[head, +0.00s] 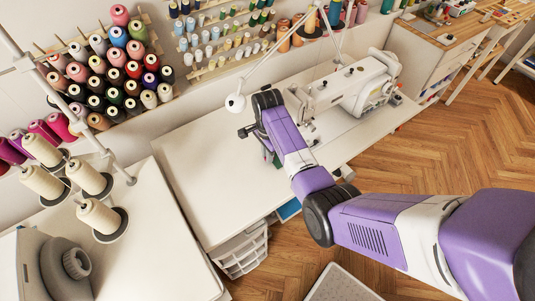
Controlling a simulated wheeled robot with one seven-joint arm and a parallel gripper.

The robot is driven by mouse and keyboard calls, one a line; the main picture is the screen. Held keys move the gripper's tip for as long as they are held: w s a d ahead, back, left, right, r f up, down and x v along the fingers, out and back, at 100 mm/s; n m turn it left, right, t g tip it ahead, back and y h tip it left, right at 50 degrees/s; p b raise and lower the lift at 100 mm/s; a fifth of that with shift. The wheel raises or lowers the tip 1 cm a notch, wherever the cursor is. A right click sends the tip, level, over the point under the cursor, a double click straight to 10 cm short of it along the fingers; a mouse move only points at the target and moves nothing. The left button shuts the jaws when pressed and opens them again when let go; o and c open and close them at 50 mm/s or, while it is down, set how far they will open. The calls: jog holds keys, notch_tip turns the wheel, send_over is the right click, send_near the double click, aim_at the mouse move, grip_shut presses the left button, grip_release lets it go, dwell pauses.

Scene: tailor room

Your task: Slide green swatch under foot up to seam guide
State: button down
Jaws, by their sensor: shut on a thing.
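The white sewing machine (345,92) stands at the back right of the white table (195,150). My gripper (268,149) is at the table just left of the machine's needle end, mostly hidden behind my purple forearm. A small part of the green swatch (276,161) shows below the forearm, at the gripper. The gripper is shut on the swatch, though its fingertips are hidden. The presser foot and the seam guide cannot be made out; the forearm covers part of that area.
A white lamp (235,103) on a thin arm hangs close to my wrist. Thread cones (95,181) stand on a left side table. Spool racks (112,70) line the wall. A drawer basket (240,251) sits below. The table's left part is clear.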

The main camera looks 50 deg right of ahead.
aim_at(276, 156)
jog(key=shift+d, duration=0.25)
jog(key=shift+s+d, duration=0.25)
jog(key=shift+d, duration=0.55)
jog(key=shift+s+d, duration=0.25)
jog(key=shift+d, duration=0.5)
jog(key=c, duration=1.3)
grip_release()
jog(key=shift+c, duration=0.2)
notch_tip(276, 156, up, 8)
jog(key=shift+f, duration=0.1)
